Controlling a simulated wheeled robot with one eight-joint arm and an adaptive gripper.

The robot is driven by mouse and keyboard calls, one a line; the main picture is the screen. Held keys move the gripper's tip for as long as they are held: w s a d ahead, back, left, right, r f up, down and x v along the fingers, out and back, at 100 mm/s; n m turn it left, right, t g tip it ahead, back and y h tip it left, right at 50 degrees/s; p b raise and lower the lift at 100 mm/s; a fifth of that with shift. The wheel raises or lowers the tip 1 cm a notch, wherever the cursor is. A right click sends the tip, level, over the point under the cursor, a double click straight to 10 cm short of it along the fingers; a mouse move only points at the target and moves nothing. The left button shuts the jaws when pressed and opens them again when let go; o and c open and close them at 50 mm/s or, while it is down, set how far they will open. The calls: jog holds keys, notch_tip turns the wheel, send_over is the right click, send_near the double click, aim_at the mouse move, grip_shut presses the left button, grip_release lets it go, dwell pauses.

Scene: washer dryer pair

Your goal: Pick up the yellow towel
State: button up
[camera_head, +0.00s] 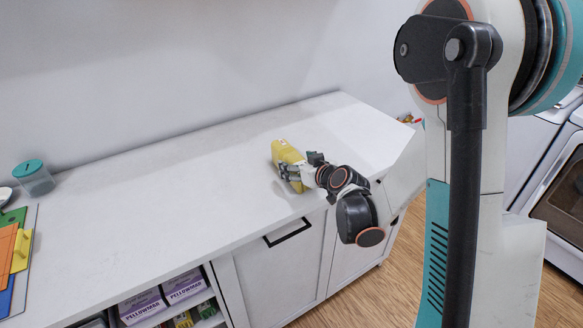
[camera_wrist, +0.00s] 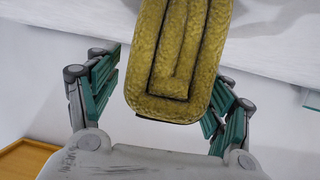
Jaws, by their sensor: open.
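The yellow towel (camera_head: 286,158) is a folded bundle on the white counter (camera_head: 190,185) in the head view, near the counter's right part. In the wrist view the towel (camera_wrist: 180,60) shows its folded layers, large in the middle. My gripper (camera_head: 292,173) is right at the towel's near side in the head view. In the wrist view its two green-padded fingers (camera_wrist: 160,95) stand apart, one on each side of the towel's near end. The gripper is open. I cannot tell whether either pad touches the towel.
A jar with a teal lid (camera_head: 34,177) and colored boards (camera_head: 14,262) lie at the counter's far left. Purple boxes (camera_head: 162,297) sit on a shelf below. White appliances (camera_head: 545,170) stand at the right. The counter left of the towel is clear.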

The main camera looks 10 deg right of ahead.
jog(key=x, duration=0.2)
jog(key=shift+w+a+f, duration=0.1)
jog(key=shift+w+f, duration=0.1)
jog(key=shift+w, duration=0.1)
jog(key=c, duration=1.3)
jog(key=shift+r, duration=0.1)
